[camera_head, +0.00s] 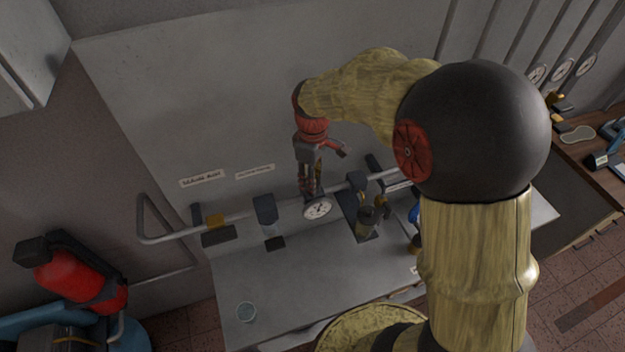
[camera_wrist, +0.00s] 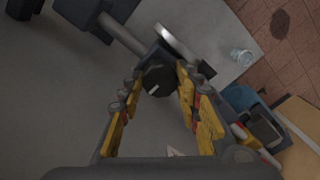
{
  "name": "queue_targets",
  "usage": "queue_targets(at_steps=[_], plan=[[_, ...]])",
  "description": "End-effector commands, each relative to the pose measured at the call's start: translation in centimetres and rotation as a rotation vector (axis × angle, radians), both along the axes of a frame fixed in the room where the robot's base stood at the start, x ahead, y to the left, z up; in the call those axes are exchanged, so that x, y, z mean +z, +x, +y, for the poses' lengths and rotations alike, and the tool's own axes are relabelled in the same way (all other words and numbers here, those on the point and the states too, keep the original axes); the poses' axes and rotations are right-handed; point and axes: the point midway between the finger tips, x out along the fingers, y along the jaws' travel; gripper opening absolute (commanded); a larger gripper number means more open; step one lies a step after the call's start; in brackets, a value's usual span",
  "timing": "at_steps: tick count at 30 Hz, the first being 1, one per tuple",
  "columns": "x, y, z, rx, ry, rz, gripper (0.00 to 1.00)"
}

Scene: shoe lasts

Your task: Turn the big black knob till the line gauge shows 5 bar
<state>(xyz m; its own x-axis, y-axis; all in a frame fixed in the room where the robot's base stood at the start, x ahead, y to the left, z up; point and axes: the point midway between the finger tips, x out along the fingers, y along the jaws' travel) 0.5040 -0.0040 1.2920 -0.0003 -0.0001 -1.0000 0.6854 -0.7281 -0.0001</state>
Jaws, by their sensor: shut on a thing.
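The big black knob (camera_wrist: 159,79) is between my fingertips in the wrist view, with a pale mark on its face. My gripper (camera_wrist: 158,76) is shut on it, one yellow finger on each side. In the head view my gripper (camera_head: 309,190) reaches down to the wall pipe, and its fingers hide the knob. The round white line gauge (camera_head: 317,209) sits just below my fingertips; its dial faces the head camera, but the reading is too small to tell. In the wrist view the gauge (camera_wrist: 176,44) shows nearly edge-on.
The pipe (camera_head: 240,216) runs along the wall panel with a blue-grey filter bowl (camera_head: 266,211) and a darker unit (camera_head: 367,219) either side. A red cylinder (camera_head: 75,276) is at left. More gauges (camera_head: 560,69) hang at right.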

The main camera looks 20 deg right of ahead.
Motion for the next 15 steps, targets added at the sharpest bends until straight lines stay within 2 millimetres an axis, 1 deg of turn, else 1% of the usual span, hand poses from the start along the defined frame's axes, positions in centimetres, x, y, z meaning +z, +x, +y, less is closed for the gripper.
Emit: queue_targets(at_steps=[6,15], plan=[[-0.01,-0.01,0.00,0.030,0.000,0.000,0.08],[0.00,-0.01,-0.01,0.031,0.000,0.000,0.08]])
